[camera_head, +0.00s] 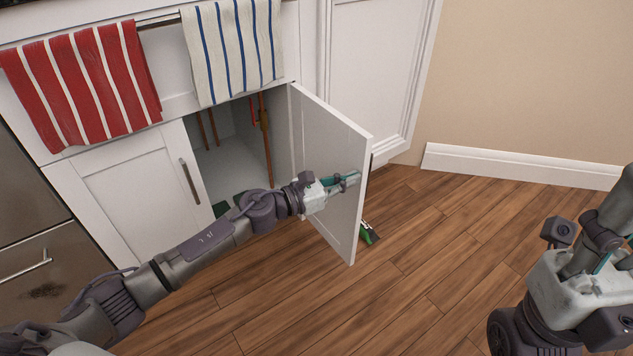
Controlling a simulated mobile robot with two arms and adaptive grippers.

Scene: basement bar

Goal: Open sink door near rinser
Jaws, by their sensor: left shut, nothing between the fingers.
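The right sink cabinet door (335,135) is white and stands swung wide open on its right-hand hinge side. The left cabinet door (125,200) is closed, with a dark vertical handle (190,182). My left gripper (350,182) is shut and empty, in front of the inner face of the open door near its free edge. I cannot tell whether it touches the door. My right gripper (602,263) is at the right edge, seen partly, and its finger state is unclear. No rinser can be made out.
The open cabinet interior (231,160) shows brown pipes (265,135). A red striped towel (85,85) and a blue-striped towel (235,50) hang above. A green object (366,236) lies on the floor beyond the door. The wooden floor (430,270) in front is clear.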

